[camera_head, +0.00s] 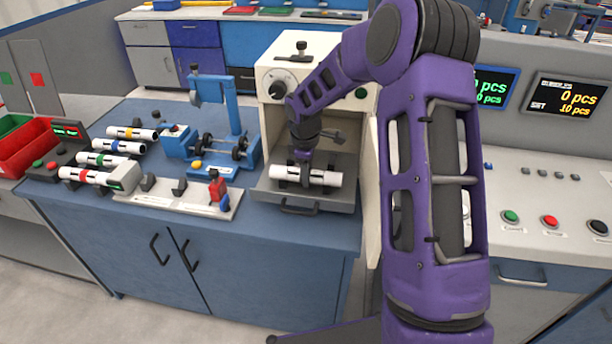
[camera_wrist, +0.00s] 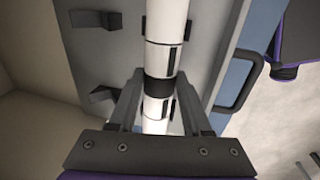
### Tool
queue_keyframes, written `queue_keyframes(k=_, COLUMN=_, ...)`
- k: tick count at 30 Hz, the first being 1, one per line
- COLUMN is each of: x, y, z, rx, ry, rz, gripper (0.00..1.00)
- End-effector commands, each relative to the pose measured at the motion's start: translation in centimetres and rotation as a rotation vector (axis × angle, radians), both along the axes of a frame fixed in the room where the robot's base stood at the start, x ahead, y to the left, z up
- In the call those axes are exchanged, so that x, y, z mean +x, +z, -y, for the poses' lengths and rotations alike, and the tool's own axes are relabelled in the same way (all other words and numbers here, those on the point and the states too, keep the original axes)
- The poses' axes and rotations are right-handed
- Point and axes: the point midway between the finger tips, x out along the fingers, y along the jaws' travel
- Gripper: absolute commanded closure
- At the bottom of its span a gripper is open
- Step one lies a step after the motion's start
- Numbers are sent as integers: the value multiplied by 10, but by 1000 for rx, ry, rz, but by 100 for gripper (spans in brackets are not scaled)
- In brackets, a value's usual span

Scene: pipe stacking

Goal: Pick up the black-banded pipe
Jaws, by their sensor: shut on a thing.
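The black-banded pipe (camera_wrist: 165,55) is white with a dark band and runs away from my gripper in the wrist view. My gripper (camera_wrist: 158,92) has its fingers on both sides of the pipe around the black band and is shut on it. In the head view the pipe (camera_head: 322,177) lies across the front of the cream machine's open bay, over its grey tray (camera_head: 330,200). My gripper (camera_head: 304,172) reaches down onto it from above. The gripper partly hides the pipe's middle. I cannot tell whether the pipe touches its supports.
The cream machine (camera_head: 290,50) walls in the bay. Several white pipes with coloured bands, such as the red-banded pipe (camera_head: 88,177), lie at the left of the blue bench (camera_head: 262,228). A blue fixture (camera_head: 240,120) stands left of the machine.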

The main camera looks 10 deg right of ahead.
Motion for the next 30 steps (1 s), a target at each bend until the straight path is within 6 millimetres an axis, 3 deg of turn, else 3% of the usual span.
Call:
queue_keyframes(k=8, x=1, y=13, z=0, rx=0, ry=-1, rz=3, gripper=100)
queue_keyframes(k=21, x=1, y=91, z=0, rx=0, ry=-1, rz=3, gripper=100)
queue_keyframes(k=30, x=0, y=101, z=0, rx=1, ry=0, rz=1, gripper=100)
